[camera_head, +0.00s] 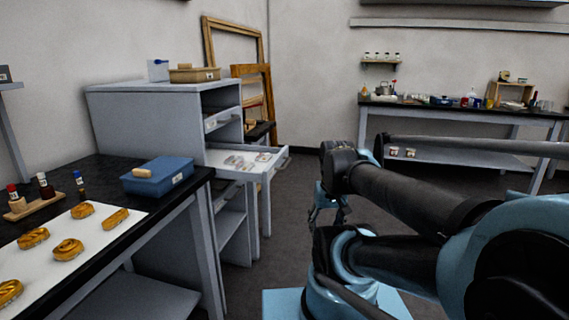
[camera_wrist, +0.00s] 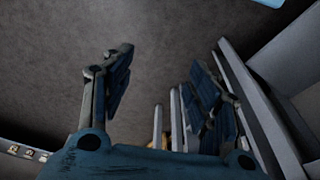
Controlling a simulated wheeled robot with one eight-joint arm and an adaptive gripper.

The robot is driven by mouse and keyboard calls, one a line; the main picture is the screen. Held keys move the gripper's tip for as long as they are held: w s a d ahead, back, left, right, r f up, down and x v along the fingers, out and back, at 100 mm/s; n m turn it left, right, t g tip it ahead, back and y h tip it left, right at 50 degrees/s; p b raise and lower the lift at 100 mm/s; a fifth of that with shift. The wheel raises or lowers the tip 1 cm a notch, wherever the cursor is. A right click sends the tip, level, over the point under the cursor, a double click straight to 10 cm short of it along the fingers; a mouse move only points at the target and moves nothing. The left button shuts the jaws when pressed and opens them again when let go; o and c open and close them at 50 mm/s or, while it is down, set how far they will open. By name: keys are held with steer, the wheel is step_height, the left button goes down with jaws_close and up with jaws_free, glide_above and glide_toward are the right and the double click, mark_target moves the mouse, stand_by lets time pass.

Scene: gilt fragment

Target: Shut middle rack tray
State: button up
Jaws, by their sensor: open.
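The grey rack (camera_head: 150,115) stands left of centre in the head view. Its middle tray (camera_head: 276,164) is pulled well out to the right, with several small pale items lying in it. My gripper (camera_head: 327,217) hangs to the right of the tray's front, apart from it in the head view, partly hidden by my arm. In the wrist view my gripper (camera_wrist: 165,80) has its fingers spread, with nothing between them. A long pale grey edge beside the right finger looks like the tray front (camera_wrist: 252,105); whether they touch I cannot tell.
A smaller tray (camera_head: 222,119) sits higher in the rack. A black-topped bench (camera_head: 110,172) with a blue box (camera_head: 157,176) and gilt pieces stands at front left. Wooden frames (camera_head: 262,88) lean behind the rack. Open floor (camera_head: 300,170) lies right of the tray.

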steer(key=w+r+m, duration=0.2)
steer(key=w, duration=0.1)
steer(key=shift+w+a+r+y, duration=0.15)
steer(key=shift+a+r+y, duration=0.15)
steer(key=shift+a, duration=0.1)
steer(key=c, duration=0.9)
steer(key=w+r+m, duration=0.2)
steer(key=w, duration=0.1)
steer(key=w+a+r+m+y, duration=0.1)
steer(key=w+r, duration=0.1)
jaws_close()
steer(key=w+r+m+y, duration=0.1)
steer(key=w+r+m, duration=0.2)
steer(key=w, duration=0.3)
steer(key=w+r+m+y, duration=0.2)
steer(key=w+m, duration=0.1)
steer(key=w, duration=0.4)
steer(key=w+d+m+y, duration=0.2)
steer(key=w+d+m, duration=0.25)
steer(key=w, duration=0.65)
steer(key=w+d+m+y, duration=0.25)
steer(key=w+m, duration=0.35)
steer(key=w, duration=0.5)
steer(key=w+a+r+x, duration=0.1)
steer(key=x, duration=1)
steer(key=shift+w+a+t+h, duration=0.3)
steer(key=shift+w+t+h, duration=0.1)
steer(key=shift+w+h, duration=0.05)
